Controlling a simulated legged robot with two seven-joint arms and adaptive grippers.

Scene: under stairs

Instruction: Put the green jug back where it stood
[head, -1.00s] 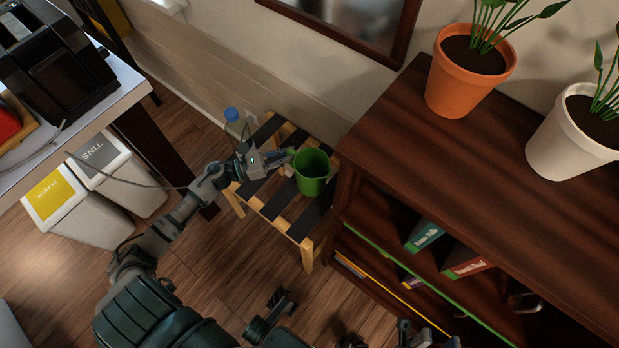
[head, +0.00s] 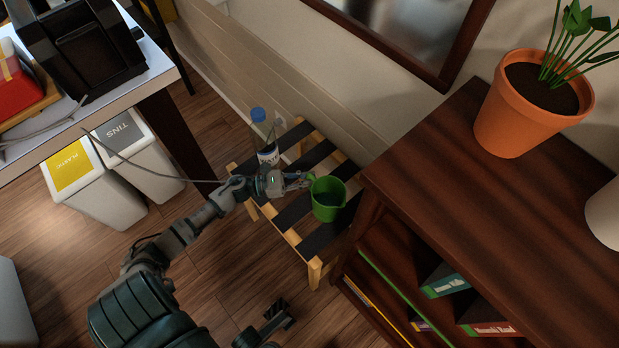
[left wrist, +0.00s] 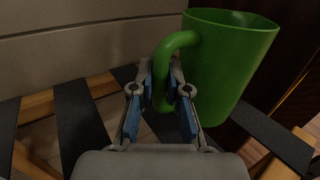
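The green jug (head: 327,201) stands upright on the slatted stool (head: 314,270), near its right end beside the dark cabinet. Its handle faces left towards my left gripper (head: 297,181). In the left wrist view the jug (left wrist: 226,62) fills the upper right. The two blue-padded fingers of my left gripper (left wrist: 160,108) stand on either side of the handle, with a gap showing between pad and handle, so it looks open.
A clear bottle with a blue cap (head: 258,116) stands on the stool behind my left gripper. The dark wooden cabinet (head: 430,190) with a plant pot (head: 520,115) is close on the right. White bins (head: 140,150) and a table (head: 150,75) are on the left.

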